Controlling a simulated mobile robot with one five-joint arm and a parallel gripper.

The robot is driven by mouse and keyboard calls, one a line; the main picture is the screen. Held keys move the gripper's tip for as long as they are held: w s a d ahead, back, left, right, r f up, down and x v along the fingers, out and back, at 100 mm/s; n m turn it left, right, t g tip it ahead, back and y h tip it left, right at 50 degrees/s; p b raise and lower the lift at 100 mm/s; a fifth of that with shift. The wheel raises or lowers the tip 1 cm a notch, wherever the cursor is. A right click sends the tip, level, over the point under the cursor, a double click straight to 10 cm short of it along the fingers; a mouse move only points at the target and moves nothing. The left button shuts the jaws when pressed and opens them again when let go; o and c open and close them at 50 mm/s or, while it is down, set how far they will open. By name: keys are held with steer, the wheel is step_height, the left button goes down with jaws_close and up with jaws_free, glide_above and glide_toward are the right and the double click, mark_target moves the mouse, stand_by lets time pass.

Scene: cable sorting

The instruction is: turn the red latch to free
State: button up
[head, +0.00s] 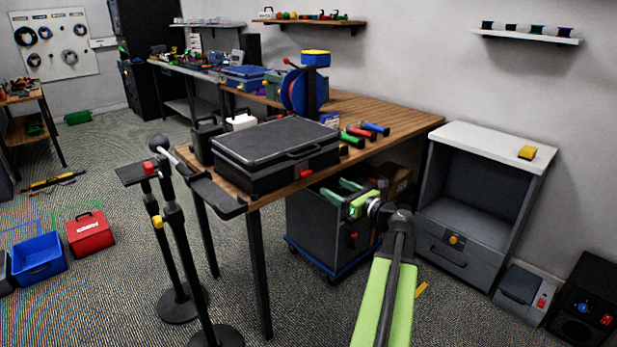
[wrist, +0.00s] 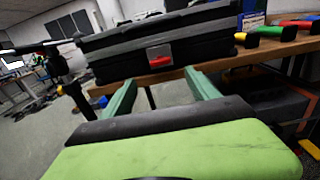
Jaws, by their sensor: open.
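A black case (head: 275,150) lies closed on the near end of the wooden workbench. A small red latch (head: 305,173) sits on its side that faces me. In the wrist view the red latch (wrist: 161,61) lies roughly level in a pale square plate on the case (wrist: 200,42). My gripper (head: 341,190) has green fingers and is open and empty. In the wrist view my gripper (wrist: 163,84) points at the case, with the latch between the two fingers in the picture. The fingers look apart from the case.
Several coloured-handled tools (head: 358,134) lie right of the case on the workbench (head: 400,120). A blue reel (head: 293,92) stands behind it. Black stands (head: 175,240) rise at the bench's left end. A dark bin (head: 320,235) on a blue dolly sits below my gripper.

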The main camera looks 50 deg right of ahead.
mark_target(308, 174)
steer(key=w, duration=1.2)
steer(key=shift+w+d, duration=0.25)
steer(key=shift+d, duration=0.15)
